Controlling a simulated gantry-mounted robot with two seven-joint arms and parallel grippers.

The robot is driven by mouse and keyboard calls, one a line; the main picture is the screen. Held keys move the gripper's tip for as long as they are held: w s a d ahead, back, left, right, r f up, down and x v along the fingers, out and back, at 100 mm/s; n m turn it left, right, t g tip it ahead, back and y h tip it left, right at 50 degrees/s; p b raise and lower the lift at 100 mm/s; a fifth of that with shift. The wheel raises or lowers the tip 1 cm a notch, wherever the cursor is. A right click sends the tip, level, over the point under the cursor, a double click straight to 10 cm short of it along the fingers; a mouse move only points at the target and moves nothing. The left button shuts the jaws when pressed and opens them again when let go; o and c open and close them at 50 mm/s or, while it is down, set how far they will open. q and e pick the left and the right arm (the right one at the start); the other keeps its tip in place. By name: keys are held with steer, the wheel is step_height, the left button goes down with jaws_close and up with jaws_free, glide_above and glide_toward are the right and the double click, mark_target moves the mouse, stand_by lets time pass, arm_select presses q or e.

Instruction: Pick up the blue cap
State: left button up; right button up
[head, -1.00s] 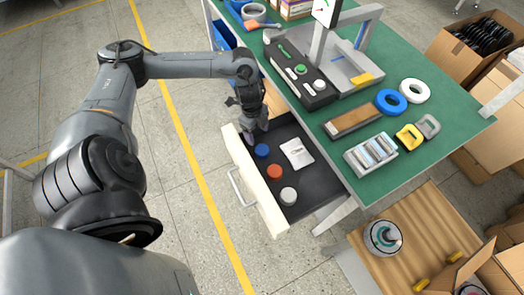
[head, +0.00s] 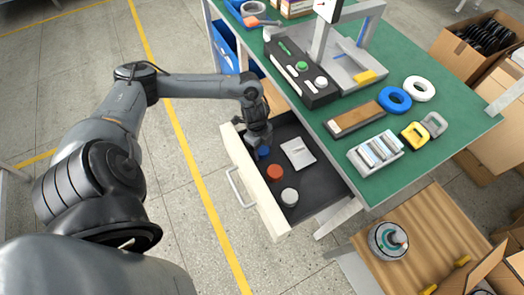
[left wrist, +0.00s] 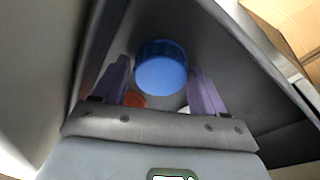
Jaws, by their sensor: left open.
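The blue cap (head: 264,152) lies in the open drawer (head: 316,207), near its far left end. It also shows in the left wrist view (left wrist: 161,68), beyond and between two purple fingertips. My left gripper (head: 258,146) is open, down inside the drawer over the blue cap, with a finger on each side of its line in the left wrist view. I cannot tell whether the fingers touch it. The gripper partly hides the cap in the head view. My right gripper is not in view.
A red cap (head: 275,172), a white cap (head: 289,196) and a white card (head: 298,153) share the drawer. The drawer front (head: 253,188) with its handle stands on the left. The green table (head: 446,98) overhangs at right. A wooden surface (head: 432,222) stands at lower right.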

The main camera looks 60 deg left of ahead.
arm_select(q)
steer(key=c, duration=0.8)
steer(key=shift+o, duration=0.2)
steer(key=shift+r, duration=0.1)
